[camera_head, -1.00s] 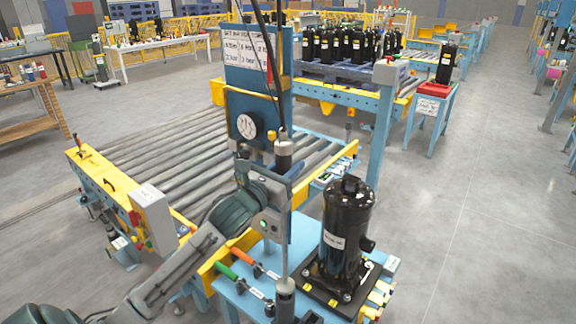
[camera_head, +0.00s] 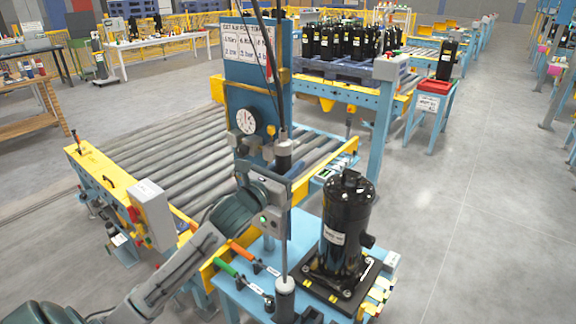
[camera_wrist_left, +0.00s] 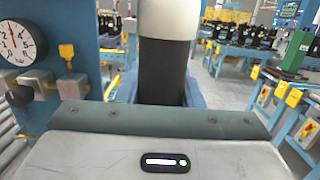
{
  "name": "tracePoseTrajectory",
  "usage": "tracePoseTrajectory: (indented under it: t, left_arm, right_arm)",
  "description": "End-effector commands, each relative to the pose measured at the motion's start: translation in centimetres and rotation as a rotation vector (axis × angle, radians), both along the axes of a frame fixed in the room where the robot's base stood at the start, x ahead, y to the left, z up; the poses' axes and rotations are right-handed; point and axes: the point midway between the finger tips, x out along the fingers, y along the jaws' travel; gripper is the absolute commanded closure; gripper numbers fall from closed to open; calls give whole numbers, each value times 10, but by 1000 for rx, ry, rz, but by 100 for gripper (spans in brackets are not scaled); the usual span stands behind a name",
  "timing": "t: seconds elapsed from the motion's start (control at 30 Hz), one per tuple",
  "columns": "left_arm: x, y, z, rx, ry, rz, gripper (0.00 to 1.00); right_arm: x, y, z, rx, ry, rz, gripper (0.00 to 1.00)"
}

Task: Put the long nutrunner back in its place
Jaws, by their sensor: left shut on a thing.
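In the left wrist view the nutrunner's black grip with a pale top (camera_wrist_left: 163,65) stands upright beyond the gripper housing; the fingertips are hidden. The lower end overlaps the blue bench's front edge in the picture; I cannot tell whether it touches anything. My right gripper is not in view.
A black compressor (camera_head: 347,225) stands on a dark plate at the right of the blue bench (camera_head: 238,296). Orange- and green-handled tools (camera_head: 226,268) lie left of the shaft. The blue column (camera_head: 250,85) carries a gauge (camera_head: 247,121). A roller conveyor (camera_head: 165,155) lies behind.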

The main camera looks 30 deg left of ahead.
Motion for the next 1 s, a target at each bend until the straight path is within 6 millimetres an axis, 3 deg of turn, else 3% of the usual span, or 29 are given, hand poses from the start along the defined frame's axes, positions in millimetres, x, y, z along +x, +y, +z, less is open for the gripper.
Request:
tracePoseTrajectory:
  t: [1.0]
  left_arm:
    - [0, -1, -14, 1, -7, -3, 100]
  right_arm:
    - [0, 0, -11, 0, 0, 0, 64]
